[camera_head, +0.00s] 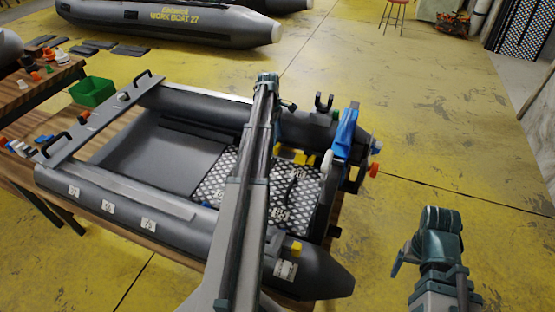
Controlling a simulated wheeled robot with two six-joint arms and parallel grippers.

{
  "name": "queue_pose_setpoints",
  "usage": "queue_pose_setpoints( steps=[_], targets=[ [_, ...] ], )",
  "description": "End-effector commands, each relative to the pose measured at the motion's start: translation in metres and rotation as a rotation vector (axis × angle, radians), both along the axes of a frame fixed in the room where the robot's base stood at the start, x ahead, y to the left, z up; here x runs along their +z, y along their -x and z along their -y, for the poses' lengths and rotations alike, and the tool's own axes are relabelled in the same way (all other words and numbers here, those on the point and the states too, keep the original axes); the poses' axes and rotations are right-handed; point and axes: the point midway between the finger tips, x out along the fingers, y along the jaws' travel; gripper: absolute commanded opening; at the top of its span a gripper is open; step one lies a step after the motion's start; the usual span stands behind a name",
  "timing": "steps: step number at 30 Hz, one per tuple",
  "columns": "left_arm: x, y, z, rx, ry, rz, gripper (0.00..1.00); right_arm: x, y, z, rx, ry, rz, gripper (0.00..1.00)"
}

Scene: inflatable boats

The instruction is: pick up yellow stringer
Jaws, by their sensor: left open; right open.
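A yellow piece (290,155), likely the stringer, lies at the far side of the grey boat's chequered floor, partly hidden behind my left arm. A smaller yellow block (296,249) sits on the near tube; I cannot tell whether it is the same kind of part. My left arm rises across the boat to a teal joint, and its gripper is hidden behind the arm. My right arm stands at the lower right, away from the boat. Its jaws do not show clearly; a thin blue tip (400,258) sticks out beside it.
The grey boat (215,230) rests on a wooden table. A blue part (345,132) stands upright at its right end. A green bin (92,91) and small coloured parts are at the left. Another boat (175,22) lies behind.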

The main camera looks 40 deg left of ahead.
Motion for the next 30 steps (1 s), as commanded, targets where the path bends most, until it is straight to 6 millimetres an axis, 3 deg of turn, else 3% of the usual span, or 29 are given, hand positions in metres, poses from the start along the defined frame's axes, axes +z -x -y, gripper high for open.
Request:
queue_pose_setpoints(
  steps=[1,11,22,30],
  targets=[
    [-0.007,0.000,0.001,0.000,0.000,0.000,0.60,-0.007,0.000,0.000,0.000,0.000,0.000,0.82],
    [-0.013,-0.001,0.001,0.000,0.000,0.000,0.60,-0.013,0.000,0.000,0.000,0.000,0.000,0.82],
    [-0.056,-0.003,0.003,0.000,0.000,0.000,0.60,-0.056,0.000,0.000,0.000,0.000,0.000,0.82],
    [-0.058,-0.003,0.004,0.000,0.000,0.000,0.60,-0.058,0.000,0.000,0.000,0.000,0.000,0.82]
  ],
)
